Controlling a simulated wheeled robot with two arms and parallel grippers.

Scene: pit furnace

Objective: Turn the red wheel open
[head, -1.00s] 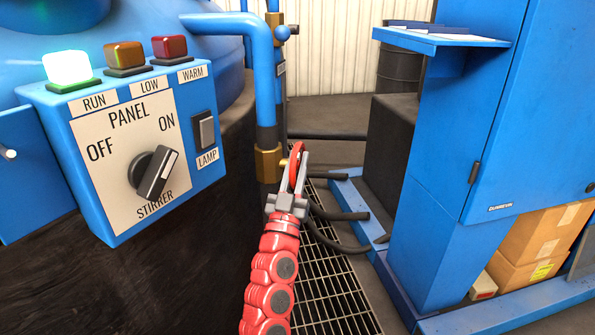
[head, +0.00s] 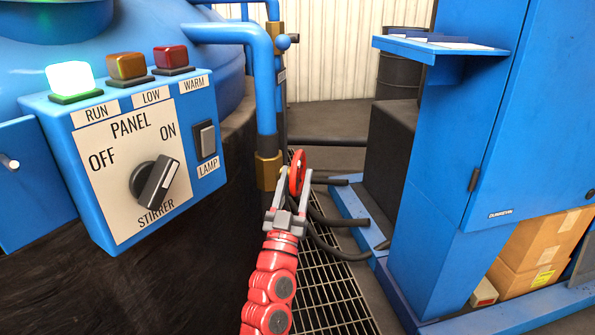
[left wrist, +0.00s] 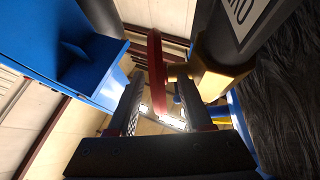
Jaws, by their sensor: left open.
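The red wheel (head: 297,172) sits on a brass valve fitting (head: 267,171) at the lower end of the blue pipe, seen nearly edge-on. My left gripper (head: 289,192) is just below and in front of it, with the jaws open. In the left wrist view the red wheel (left wrist: 157,72) stands upright, with its lower rim between the two fingers (left wrist: 158,108). I cannot tell whether a finger touches the rim. My right gripper is in neither view.
The control panel (head: 110,215) with a stirrer knob and lamps is on the left. A blue cabinet (head: 440,190) stands at the right, boxes (head: 540,250) beside it. Floor grating (head: 325,295) and dark hoses (head: 345,218) lie below the wheel.

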